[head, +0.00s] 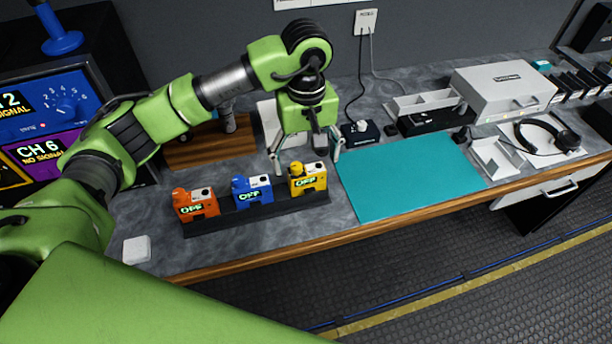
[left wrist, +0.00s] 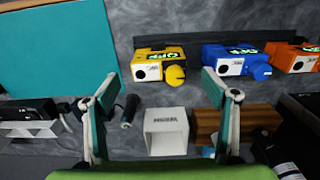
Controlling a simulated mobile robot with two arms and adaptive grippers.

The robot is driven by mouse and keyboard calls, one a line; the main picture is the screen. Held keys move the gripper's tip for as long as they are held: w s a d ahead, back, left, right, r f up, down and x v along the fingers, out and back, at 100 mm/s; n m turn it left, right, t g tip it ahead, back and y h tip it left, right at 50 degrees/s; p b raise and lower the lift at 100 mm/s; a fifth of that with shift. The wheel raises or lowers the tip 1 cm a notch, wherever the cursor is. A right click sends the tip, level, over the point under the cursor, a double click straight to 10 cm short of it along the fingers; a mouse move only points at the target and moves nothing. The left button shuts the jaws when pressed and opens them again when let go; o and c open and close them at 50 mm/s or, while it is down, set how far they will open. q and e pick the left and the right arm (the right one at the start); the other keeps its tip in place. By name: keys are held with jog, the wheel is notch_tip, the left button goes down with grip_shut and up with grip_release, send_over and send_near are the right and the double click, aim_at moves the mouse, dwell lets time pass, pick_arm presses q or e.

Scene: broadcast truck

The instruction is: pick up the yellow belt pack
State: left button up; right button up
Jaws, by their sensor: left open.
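The yellow belt pack (head: 308,179) sits in the right end of a dark rack (head: 238,216) on the counter, its small display reading OFF. In the left wrist view the yellow belt pack (left wrist: 160,65) lies ahead of the fingertips, roughly between them. A blue belt pack (head: 252,190) and an orange belt pack (head: 196,205) stand to its left in the rack. My left gripper (head: 305,160) is open and empty, above and just behind the yellow pack. The two fingers also show spread in the left wrist view (left wrist: 158,90). My right gripper is out of view.
A teal mat (head: 410,178) lies right of the rack. A black charger-like box (head: 360,132) stands nearby. A white square (head: 136,250) lies at the counter's left front.

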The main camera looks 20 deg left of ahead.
aim_at(306, 168)
pick_arm(q)
jog(key=shift+f, duration=0.3)
jog(key=f, duration=0.1)
jog(key=f+p, duration=0.2)
jog(key=shift+w+a+f, duration=0.1)
jog(key=shift+w+f, duration=0.15)
jog(key=shift+w, duration=0.05)
jog(key=shift+f+p, duration=0.3)
jog(key=shift+f, duration=0.3)
jog(key=c, duration=1.3)
